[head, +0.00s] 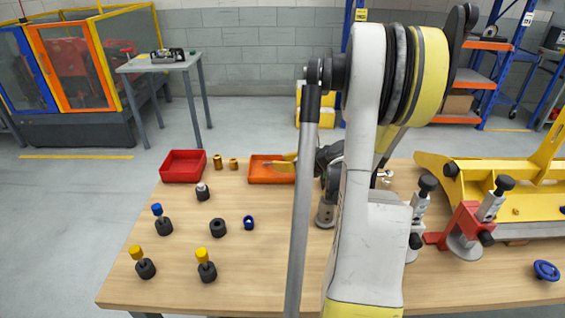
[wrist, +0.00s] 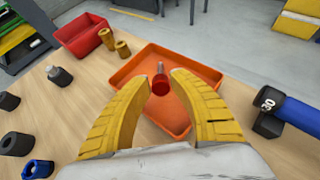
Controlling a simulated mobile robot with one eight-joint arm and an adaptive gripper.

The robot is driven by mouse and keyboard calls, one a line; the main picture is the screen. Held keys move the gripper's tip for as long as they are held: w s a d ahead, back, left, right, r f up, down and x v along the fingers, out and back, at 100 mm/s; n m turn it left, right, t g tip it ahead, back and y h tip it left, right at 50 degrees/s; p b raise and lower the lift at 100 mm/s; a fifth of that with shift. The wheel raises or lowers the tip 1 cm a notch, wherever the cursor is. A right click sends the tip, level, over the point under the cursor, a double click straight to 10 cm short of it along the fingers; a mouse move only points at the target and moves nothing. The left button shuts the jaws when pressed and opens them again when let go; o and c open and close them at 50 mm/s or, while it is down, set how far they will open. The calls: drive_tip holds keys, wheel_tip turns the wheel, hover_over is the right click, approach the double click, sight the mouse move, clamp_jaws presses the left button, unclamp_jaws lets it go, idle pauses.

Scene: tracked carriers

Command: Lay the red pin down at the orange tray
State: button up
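The orange tray (head: 262,177) is at the back of the wooden table. It also shows in the wrist view (wrist: 137,67), beneath my fingers. In the head view my gripper (head: 283,163) is at the tray's right part; I cannot make out the pin there. The exact gap between pin and tray floor is unclear.
A red tray (head: 183,167) and two brass-coloured cylinders (head: 217,162) stand left of the orange tray. Black holders with blue and yellow pins (head: 163,222) stand nearer the front left. A yellow fixture (head: 510,185) and red clamp (head: 462,225) are at the right.

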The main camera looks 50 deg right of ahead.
drive_tip(key=shift+o, duration=0.9)
drive_tip(key=v, duration=1.2)
